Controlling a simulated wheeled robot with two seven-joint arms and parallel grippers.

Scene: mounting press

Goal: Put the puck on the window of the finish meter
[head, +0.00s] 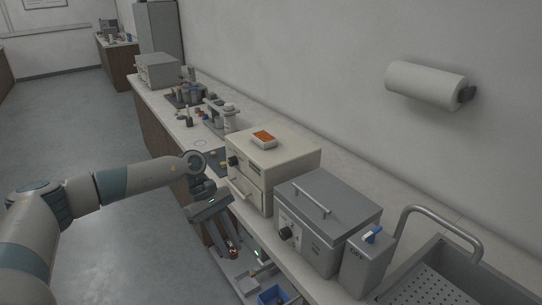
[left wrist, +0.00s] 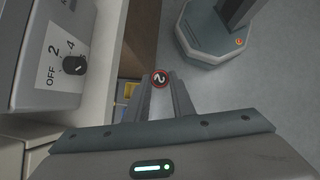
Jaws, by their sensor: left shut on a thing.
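My left gripper (head: 232,252) is shut on a small round puck (head: 234,253), in front of the counter and below its top. In the left wrist view the puck (left wrist: 160,79) is dark with a red rim and a white mark, pinched between the fingertips of the left gripper (left wrist: 160,82). The puck is clear of any surface. I cannot tell for sure which device is the finish meter; a small pale device with an orange top (head: 264,138) lies on a cream box. My right gripper is not in view.
The cream box (head: 285,152) and a grey lidded bath (head: 328,212) with a knob stand on the counter near my left arm. A sink (head: 455,270) with a tap is at right. Bottles and small items crowd the counter farther back. A blue bin (head: 272,296) shows low down.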

